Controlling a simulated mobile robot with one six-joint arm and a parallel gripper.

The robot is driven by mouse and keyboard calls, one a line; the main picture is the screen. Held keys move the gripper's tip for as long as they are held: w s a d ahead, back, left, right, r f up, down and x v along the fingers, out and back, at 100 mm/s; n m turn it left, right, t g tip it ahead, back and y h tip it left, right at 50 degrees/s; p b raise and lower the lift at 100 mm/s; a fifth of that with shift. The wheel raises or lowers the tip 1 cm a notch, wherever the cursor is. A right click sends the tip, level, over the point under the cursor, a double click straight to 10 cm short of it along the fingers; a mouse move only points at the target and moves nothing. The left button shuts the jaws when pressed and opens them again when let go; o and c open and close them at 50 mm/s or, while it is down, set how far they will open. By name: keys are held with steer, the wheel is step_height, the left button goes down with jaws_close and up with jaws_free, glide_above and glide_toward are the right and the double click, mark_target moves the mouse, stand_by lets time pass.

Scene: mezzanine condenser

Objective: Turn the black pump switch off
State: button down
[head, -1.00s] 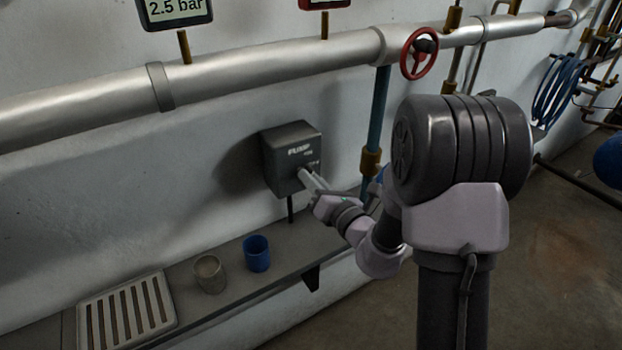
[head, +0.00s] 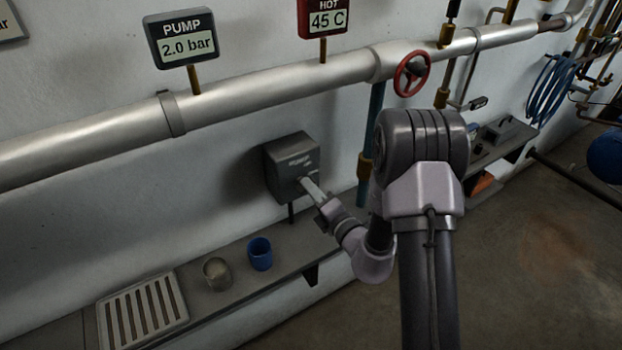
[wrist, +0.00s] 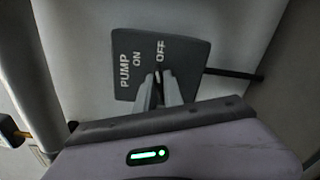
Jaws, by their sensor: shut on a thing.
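The black pump switch box (head: 286,158) is mounted on the wall below the large pipe. In the wrist view its face (wrist: 127,68) reads PUMP, ON and OFF. My gripper (head: 305,182) reaches the front of the box from the lower right. In the wrist view the gripper fingers (wrist: 157,88) are close together at the middle of the face, between the ON and OFF labels, shut on the switch lever. The lever is mostly hidden by the fingers, so its position cannot be told. A gauge labelled PUMP (head: 186,42) reads 2.0 bar.
Below the box, a shelf (head: 290,254) carries a blue cup (head: 260,254), a grey cup (head: 217,273) and a slatted tray (head: 143,312). A red valve wheel (head: 411,74) sits on the pipe (head: 270,98). A blue vertical pipe (head: 374,115) stands right of the box.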

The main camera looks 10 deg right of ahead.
steer(key=shift+m+p, duration=1.85)
steer(key=shift+m, duration=0.25)
steer(key=c, duration=1.5)
jaws_free()
steer(key=shift+w+f, duration=0.1)
steer(key=shift+o, duration=0.2)
steer(key=v, duration=1.7)
steer(key=shift+s, duration=0.25)
